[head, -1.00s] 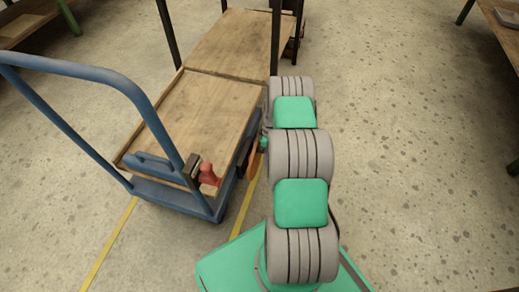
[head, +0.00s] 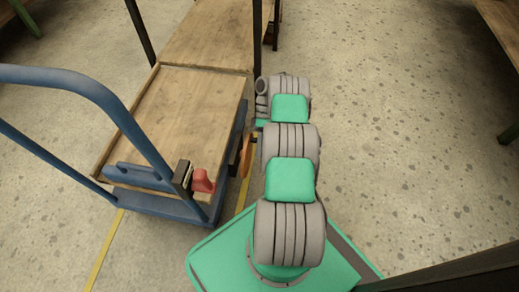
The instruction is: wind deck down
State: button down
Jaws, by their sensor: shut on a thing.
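The cart's wooden deck (head: 180,110) is in the left half of the head view, on a blue frame (head: 150,203) with a tall blue push handle (head: 85,88). Its far edge lies close against another wooden top (head: 210,35); I cannot tell their height difference. An orange-brown round wheel (head: 247,158) shows at the deck's right side, beside a dark fitting. A red knob (head: 203,181) on a black bracket sits at the near right corner. My grey and green arm reaches forward along the cart's right side.
Dark posts (head: 140,30) stand by the far wooden top. A table (head: 500,22) with a green leg is at the right edge. Speckled floor (head: 410,120) is open right of my arm. A yellow floor line (head: 103,250) runs beneath the cart. A dark bar crosses the lower right corner.

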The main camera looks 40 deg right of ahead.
jog(key=shift+s+d, duration=0.1)
jog(key=shift+d, duration=0.1)
jog(key=c, duration=1.5)
grip_release()
jog(key=shift+s+d, duration=0.1)
jog(key=shift+o, duration=1)
jog(key=s+a+r+p, duration=0.7)
jog(key=s+r+p, duration=0.1)
jog(key=s+r, duration=0.4)
jog(key=shift+s+r, duration=0.15)
jog(key=shift+r, duration=0.35)
